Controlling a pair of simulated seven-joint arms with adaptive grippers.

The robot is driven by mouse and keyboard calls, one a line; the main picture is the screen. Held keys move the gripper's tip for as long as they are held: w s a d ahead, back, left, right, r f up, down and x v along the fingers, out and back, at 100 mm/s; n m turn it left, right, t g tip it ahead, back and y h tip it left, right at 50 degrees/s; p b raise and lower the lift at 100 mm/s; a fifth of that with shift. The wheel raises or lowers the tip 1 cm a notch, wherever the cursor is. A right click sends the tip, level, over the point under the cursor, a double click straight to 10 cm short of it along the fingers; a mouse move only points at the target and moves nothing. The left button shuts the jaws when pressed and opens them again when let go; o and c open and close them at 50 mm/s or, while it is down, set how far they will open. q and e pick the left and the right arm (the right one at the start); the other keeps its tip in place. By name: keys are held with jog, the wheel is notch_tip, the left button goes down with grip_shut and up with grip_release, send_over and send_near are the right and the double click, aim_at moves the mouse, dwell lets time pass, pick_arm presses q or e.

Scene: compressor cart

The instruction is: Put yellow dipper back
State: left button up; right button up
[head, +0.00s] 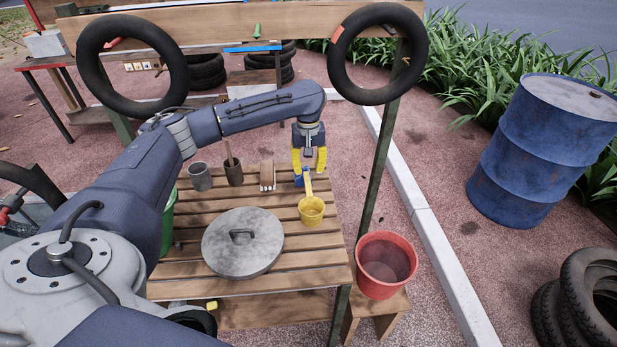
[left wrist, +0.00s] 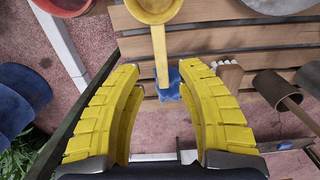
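The yellow dipper (head: 312,212) lies on the slatted wooden table near its right edge, its handle pointing to the back. It also shows in the left wrist view (left wrist: 153,10), where its handle runs down between my fingers. A small blue thing (left wrist: 170,86) is at the handle's end; I cannot tell exactly what it is. My left gripper (head: 309,165) has yellow fingers and hangs at the table's back right, over the handle's end. Its fingers are spread and hold nothing; in the left wrist view (left wrist: 163,68) a wide gap shows. My right gripper is not in view.
A round grey lid (head: 243,258) lies left of the dipper. A grey cup (head: 200,177), a brown pot (head: 234,174) with a stick and a wooden brush (head: 267,176) stand behind. A red bucket (head: 386,268) is at the front right. A post (head: 378,165) rises close right of the gripper.

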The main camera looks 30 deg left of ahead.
pick_arm(q)
jog(key=shift+r, duration=1.25)
